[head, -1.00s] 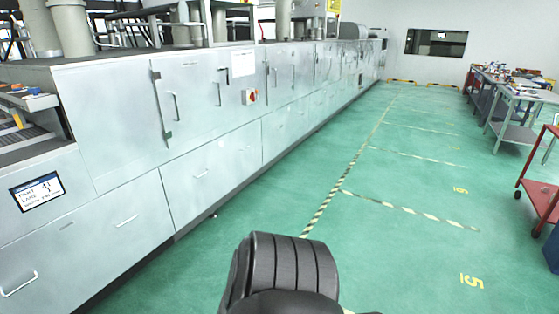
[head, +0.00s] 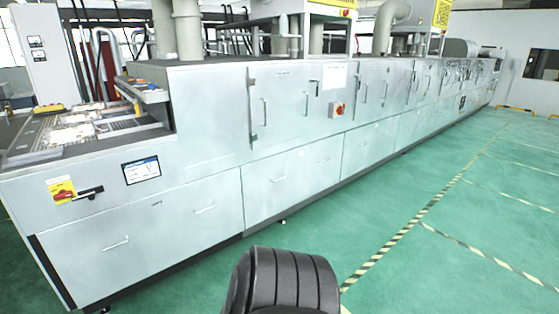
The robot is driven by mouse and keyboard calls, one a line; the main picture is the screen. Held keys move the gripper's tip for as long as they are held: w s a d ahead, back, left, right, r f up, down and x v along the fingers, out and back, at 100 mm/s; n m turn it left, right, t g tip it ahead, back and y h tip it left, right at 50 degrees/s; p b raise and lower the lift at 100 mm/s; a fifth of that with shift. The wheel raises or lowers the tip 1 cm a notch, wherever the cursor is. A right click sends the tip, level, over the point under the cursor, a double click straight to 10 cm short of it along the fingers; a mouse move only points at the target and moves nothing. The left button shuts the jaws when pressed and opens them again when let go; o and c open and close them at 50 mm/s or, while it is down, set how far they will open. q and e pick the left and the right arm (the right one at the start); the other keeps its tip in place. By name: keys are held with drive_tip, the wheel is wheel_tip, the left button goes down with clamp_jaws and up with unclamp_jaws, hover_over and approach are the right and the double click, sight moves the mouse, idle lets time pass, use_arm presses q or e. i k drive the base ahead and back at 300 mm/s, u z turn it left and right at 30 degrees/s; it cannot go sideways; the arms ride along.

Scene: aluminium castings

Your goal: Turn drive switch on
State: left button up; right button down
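A long grey machine (head: 290,160) runs from the near left to the far right in the head view. A red rotary switch on a yellow plate (head: 61,190) sits on the near left panel, with a black handle (head: 88,193) beside it. A second red rotary switch on a pale plate (head: 337,109) sits further along, on the upper doors. I cannot read a label on either switch, so I cannot tell which is the drive switch or how each is set. Neither gripper shows in the view.
A small display (head: 141,170) is on the near panel. A conveyor bed (head: 75,132) opens at the machine's left end. The green floor (head: 440,220) in front is clear, with striped yellow-black lines. A tall grey cabinet (head: 45,50) stands behind at left.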

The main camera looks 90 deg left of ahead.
sight(63, 194)
drive_tip(key=u, duration=3.55)
drive_tip(key=i, duration=1.65)
